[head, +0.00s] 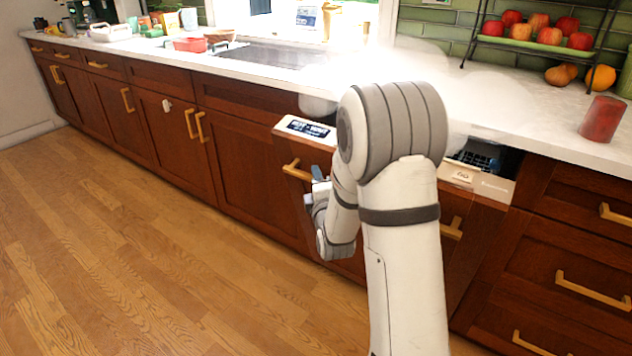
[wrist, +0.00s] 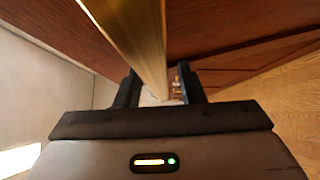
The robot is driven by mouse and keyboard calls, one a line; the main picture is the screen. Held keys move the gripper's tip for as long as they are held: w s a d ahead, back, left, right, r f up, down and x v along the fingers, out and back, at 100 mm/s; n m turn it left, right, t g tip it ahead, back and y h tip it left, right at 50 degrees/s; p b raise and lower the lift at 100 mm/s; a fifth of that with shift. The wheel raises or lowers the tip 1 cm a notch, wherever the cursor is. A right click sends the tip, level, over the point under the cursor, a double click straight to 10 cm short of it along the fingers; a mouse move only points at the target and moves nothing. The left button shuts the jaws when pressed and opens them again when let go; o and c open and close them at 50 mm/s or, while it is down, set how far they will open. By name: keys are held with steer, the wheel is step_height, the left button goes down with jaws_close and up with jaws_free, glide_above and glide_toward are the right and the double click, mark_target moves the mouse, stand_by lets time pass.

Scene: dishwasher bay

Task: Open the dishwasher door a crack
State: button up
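The dishwasher door (head: 483,184) has a brown wood front and a pale top edge, and it stands tipped slightly outward. A dark gap with part of a rack shows behind its top edge at the right. Its brass bar handle (head: 452,228) shows at both ends; my arm hides the middle. My gripper (head: 318,188) is at the handle's left part. In the wrist view the handle (wrist: 140,45) runs between the two fingers of my gripper (wrist: 160,85). The fingers are apart, with a visible gap on the right side of the bar; contact on the left is unclear.
A label (head: 308,128) sits at the door's top left. White haze hangs over the counter (head: 540,118) above the door. A red cylinder (head: 602,118) and a fruit rack (head: 540,45) stand at the right. The wooden floor (head: 150,260) at the left is clear.

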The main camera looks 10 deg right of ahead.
steer(key=s, duration=0.7)
steer(key=shift+s+a+f, duration=0.15)
steer(key=shift+s, duration=0.25)
steer(key=shift+p, duration=0.35)
stand_by(0.5)
steer(key=s+r+m+g+p, duration=0.5)
steer(key=r+m+g+p, duration=0.25)
steer(key=r+p, duration=0.55)
steer(key=s+r+m+g+p, duration=0.4)
steer(key=s+r, duration=0.4)
steer(key=s, duration=0.2)
steer(key=s+a+r+m+g+p, duration=0.1)
steer(key=s+r+m+g+p, duration=0.3)
steer(key=s, duration=0.7)
step_height(320, 180, up, 4)
steer(key=m+p, duration=0.2)
steer(key=p, duration=0.2)
steer(key=shift+s+a+m+y, duration=0.25)
steer(key=shift+s+m+y, duration=0.05)
steer(key=shift+m, duration=0.05)
